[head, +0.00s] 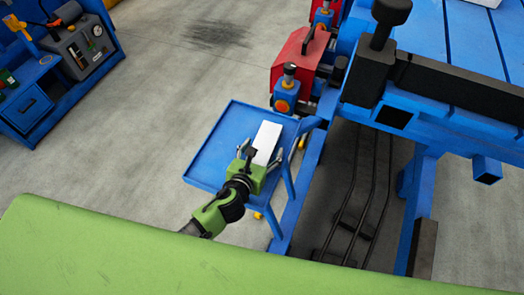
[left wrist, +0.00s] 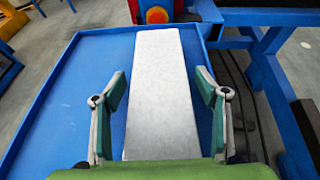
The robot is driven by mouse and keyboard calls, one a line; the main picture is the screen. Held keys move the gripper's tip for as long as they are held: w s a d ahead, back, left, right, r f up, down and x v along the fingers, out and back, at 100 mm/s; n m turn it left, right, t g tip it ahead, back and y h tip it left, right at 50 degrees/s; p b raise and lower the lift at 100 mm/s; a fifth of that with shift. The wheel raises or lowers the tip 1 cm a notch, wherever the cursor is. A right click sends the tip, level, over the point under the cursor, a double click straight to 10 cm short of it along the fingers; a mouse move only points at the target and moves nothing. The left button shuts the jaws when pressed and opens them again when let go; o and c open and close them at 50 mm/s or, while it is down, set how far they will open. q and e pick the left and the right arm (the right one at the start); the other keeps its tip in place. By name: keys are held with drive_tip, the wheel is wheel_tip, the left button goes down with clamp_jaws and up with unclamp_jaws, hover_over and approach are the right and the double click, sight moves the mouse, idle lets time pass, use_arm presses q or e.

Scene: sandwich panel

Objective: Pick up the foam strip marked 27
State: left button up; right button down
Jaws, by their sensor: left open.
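A white foam strip (head: 266,140) lies flat on a blue tray (head: 215,150) in the head view. No number can be read on it. My left gripper (head: 259,152) is over the near end of the strip, with its jaws open. In the left wrist view the strip (left wrist: 161,90) runs away from me between the two fingers (left wrist: 160,95), with a gap on each side. The strip's near end is hidden behind the green gripper body. My right gripper is not in view.
A blue frame with a black clamp bar (head: 455,88) stands right of the tray. A red machine part (head: 298,62) sits beyond the tray. A blue workbench (head: 60,75) is at the far left. Grey floor (head: 130,130) lies clear left of the tray.

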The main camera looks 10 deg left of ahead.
use_arm(q)
drive_tip(key=c, duration=1.2)
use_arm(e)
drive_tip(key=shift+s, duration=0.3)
use_arm(q)
drive_tip(key=shift+r, duration=0.15)
